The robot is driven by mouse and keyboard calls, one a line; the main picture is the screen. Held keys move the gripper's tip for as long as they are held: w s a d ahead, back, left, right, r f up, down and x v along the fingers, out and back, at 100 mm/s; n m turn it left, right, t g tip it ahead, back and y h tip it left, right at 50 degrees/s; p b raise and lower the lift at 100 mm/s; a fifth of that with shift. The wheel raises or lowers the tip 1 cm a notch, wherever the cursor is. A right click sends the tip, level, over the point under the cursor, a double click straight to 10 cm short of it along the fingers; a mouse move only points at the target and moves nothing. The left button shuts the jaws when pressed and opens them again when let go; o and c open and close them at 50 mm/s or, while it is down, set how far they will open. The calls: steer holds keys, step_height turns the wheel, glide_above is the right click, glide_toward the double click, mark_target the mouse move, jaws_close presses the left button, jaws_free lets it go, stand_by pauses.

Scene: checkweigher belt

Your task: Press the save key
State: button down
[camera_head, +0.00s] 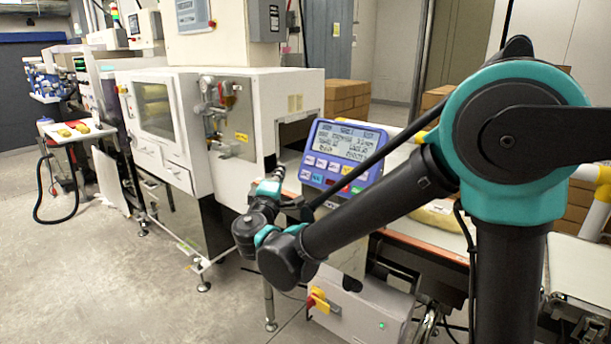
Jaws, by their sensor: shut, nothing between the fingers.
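The blue control panel (343,156) stands tilted on the checkweigher, with a lit screen (341,142) on its upper part. Below the screen are rows of small keys (321,164), some white and some coloured. Their labels are too small to read, so I cannot tell which is the save key. My gripper (279,172) is shut and empty, just left of the panel's lower left edge. It looks small and dark here, and I cannot tell its exact gap to the keys. My forearm crosses in front of the panel's lower right, and a dark cable passes there too.
A white machine cabinet (240,130) stands close on the left of the panel. A grey box with a red and yellow switch (319,299) sits below. The conveyor belt (578,265) lies at right. Cardboard boxes (347,97) stand behind.

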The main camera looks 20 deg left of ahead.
mark_target(303, 170)
steer(key=shift+w+d+f, duration=0.5)
steer(key=shift+w+f, duration=0.15)
steer(key=shift+w, duration=0.5)
steer(key=shift+w+d+f, duration=0.45)
steer(key=shift+w+f, duration=0.15)
steer(key=shift+w, duration=0.55)
steer(key=shift+w+d+f, duration=0.5)
steer(key=shift+w+f, duration=0.15)
steer(key=shift+w, duration=0.5)
steer(key=shift+w, duration=0.1)
steer(key=shift+w+d+f, duration=0.1)
steer(key=shift+w+f, duration=0.1)
steer(key=shift+w, duration=0.05)
steer(key=shift+w+d+f, duration=0.15)
steer(key=shift+w+f, duration=0.05)
steer(key=shift+w, duration=0.15)
steer(key=shift+s, duration=0.1)
steer(key=shift+s+a+r, duration=0.25)
steer(key=shift+s+r, duration=0.15)
steer(key=shift+s, duration=0.2)
steer(key=shift+s+a+r, duration=0.3)
steer(key=shift+s+r, duration=0.1)
steer(key=shift+s, duration=0.3)
steer(key=shift+s+a+r, duration=0.25)
steer(key=shift+s+r, duration=0.1)
steer(key=shift+s, duration=0.3)
steer(key=shift+s+a+r, duration=0.3)
steer(key=shift+s+r, duration=0.1)
steer(key=shift+s, duration=0.3)
steer(key=shift+s, duration=0.1)
